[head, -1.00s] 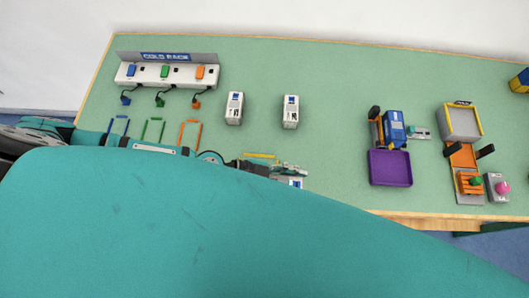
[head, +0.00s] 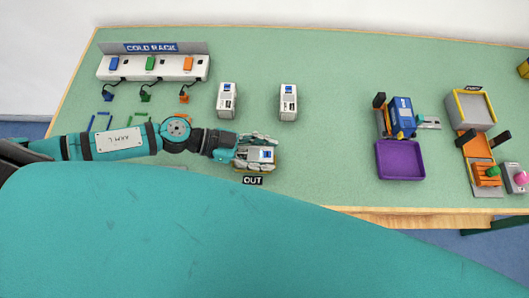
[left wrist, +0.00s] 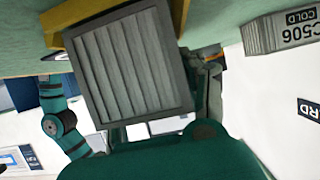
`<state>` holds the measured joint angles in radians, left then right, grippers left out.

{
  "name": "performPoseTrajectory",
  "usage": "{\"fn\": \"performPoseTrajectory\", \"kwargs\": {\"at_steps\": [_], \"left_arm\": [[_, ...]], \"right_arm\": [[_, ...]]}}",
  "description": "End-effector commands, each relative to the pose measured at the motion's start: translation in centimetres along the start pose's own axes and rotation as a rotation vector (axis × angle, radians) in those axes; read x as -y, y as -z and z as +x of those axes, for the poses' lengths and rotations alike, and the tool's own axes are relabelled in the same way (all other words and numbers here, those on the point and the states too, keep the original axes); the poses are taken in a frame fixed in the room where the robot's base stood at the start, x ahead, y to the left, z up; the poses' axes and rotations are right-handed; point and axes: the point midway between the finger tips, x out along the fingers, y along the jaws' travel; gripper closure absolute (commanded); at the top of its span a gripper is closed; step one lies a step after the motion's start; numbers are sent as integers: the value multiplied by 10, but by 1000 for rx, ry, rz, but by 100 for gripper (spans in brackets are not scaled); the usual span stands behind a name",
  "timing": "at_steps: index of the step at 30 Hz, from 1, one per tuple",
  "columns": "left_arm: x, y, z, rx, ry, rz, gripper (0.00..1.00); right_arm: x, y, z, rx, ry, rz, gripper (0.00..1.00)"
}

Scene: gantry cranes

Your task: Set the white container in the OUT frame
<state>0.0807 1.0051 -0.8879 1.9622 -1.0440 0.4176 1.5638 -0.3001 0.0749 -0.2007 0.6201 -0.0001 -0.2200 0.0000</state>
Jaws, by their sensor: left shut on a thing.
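The white container (head: 264,155) with a blue patch on top is between the fingers of my left gripper (head: 258,149), which is shut on it. It is over the yellow OUT frame (head: 240,168), just behind the black OUT label (head: 253,181). The arm and container hide most of the frame, and I cannot tell whether the container touches the table. In the left wrist view the container's grey ribbed face (left wrist: 125,65) fills the middle, with a yellow edge beside it. My right gripper is not in view.
Two other white containers (head: 227,100) (head: 288,102) stand behind the gripper. The COLD RACK (head: 150,68) is at the back left. The green table between the OUT label and the tray is clear.

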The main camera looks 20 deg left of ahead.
Motion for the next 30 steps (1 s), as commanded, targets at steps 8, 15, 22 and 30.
{"fn": "performPoseTrajectory", "kwargs": {"at_steps": [8,15,22,30], "left_arm": [[0,-3,2,0,0,-1,56],[0,-3,1,0,0,0,34],[0,-3,1,0,0,0,34],[0,-2,-12,4,1,-3,34]], "right_arm": [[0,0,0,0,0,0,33],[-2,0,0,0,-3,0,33],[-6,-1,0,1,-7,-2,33],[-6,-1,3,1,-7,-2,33]]}}
